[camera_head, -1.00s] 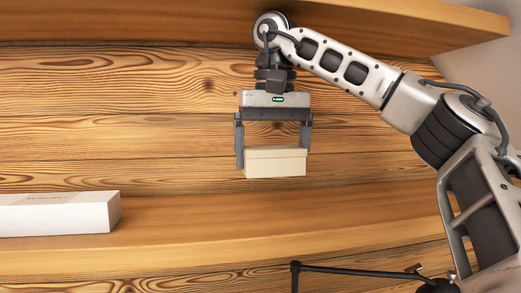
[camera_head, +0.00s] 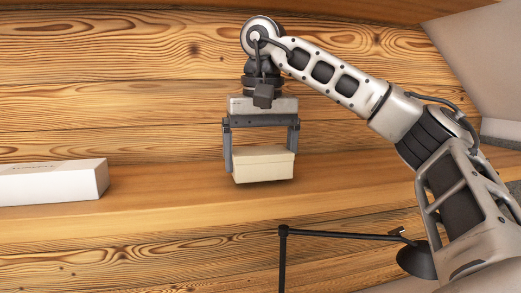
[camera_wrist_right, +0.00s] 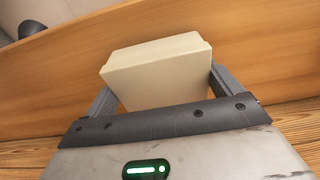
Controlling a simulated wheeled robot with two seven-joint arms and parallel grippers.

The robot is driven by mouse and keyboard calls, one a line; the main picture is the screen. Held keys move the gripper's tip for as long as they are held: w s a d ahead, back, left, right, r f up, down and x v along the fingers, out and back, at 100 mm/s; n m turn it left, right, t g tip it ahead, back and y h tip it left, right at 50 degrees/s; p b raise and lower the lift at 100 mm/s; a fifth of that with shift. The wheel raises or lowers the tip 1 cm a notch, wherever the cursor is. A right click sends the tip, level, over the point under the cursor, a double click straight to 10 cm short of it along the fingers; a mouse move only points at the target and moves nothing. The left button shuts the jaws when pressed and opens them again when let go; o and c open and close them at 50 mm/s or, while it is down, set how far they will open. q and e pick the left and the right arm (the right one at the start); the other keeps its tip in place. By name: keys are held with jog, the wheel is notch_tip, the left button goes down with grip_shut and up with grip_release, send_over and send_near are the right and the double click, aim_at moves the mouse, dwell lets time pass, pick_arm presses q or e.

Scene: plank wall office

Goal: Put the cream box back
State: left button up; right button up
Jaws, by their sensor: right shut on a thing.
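The cream box (camera_head: 264,165) is a small lidded box, held level between the two fingers of my right gripper (camera_head: 262,150). The gripper points down and is shut on the box from its left and right sides. The box is over the wooden shelf (camera_head: 180,200), close to its surface with a faint shadow below; I cannot tell whether it touches. In the right wrist view the cream box (camera_wrist_right: 158,70) sits between the fingers, with the shelf board behind it. My left gripper is not in view.
A long white box (camera_head: 50,185) lies on the shelf at the left, well apart from the cream box. The plank wall (camera_head: 120,100) stands behind. A black lamp (camera_head: 345,235) stands in front, below the shelf edge. The shelf between the boxes is bare.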

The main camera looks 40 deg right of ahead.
aim_at(261, 151)
jog(key=shift+f+b, duration=0.4)
jog(key=shift+f, duration=0.2)
jog(key=o, duration=0.8)
jog(key=shift+o, duration=0.2)
jog(key=r, duration=0.7)
jog(key=shift+s+a+r+p, duration=0.25)
jog(key=shift+s+p, duration=0.1)
jog(key=shift+s, duration=0.05)
